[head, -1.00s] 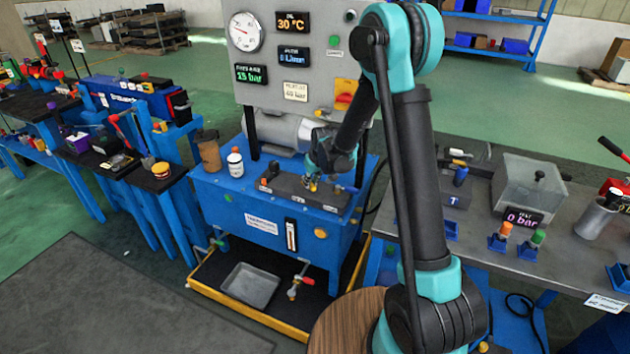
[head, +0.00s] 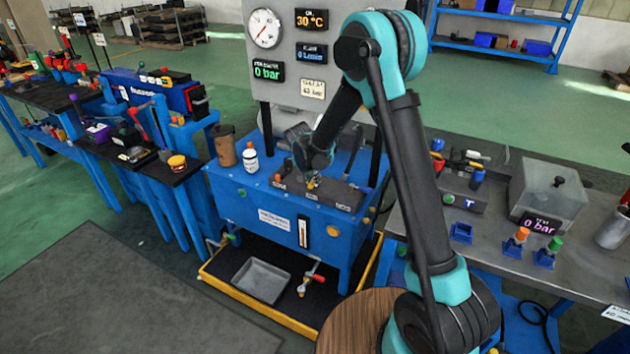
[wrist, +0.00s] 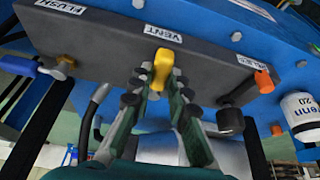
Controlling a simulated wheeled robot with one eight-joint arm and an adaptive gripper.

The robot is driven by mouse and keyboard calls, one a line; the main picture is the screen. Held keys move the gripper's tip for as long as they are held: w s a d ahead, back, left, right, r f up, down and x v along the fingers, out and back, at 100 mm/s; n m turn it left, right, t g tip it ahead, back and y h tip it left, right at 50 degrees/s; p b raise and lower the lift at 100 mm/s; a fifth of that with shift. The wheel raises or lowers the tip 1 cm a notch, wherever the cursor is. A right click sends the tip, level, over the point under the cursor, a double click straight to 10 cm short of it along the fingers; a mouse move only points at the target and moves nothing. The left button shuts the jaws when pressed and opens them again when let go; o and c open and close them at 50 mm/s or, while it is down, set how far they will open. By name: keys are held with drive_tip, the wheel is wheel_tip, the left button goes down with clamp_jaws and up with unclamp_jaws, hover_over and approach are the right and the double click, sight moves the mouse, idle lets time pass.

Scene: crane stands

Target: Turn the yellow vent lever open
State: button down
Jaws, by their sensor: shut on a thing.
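The yellow vent lever (wrist: 162,66) sits under the VENT label (wrist: 163,34) on a dark valve block (wrist: 100,42). In the wrist view its upper part shows above my fingertips, and its lower end is between them. My gripper (wrist: 157,82) is shut on the lever. In the head view my gripper (head: 312,180) reaches down to the dark block (head: 344,198) on top of the blue power unit (head: 270,236). The lever is mostly hidden there by my gripper. The pressure display (head: 267,72) reads 0 bar.
An orange-knobbed valve (wrist: 264,82) and a blue lever (wrist: 20,66) flank the yellow lever on the block. A white bottle (head: 250,158) and a brown cup (head: 225,146) stand left of the block. The gauge panel (head: 345,97) rises behind it.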

drive_tip(key=shift+a+m, duration=0.25)
drive_tip(key=shift+m, duration=0.15)
drive_tip(key=shift+w, duration=0.1)
drive_tip(key=c, duration=1.4)
unclamp_jaws()
drive_tip(key=shift+c, duration=0.2)
drive_tip(key=shift+r, duration=0.1)
drive_tip(key=v, duration=1.2)
drive_tip(key=shift+a, duration=0.25)
drive_tip(key=shift+w, duration=0.1)
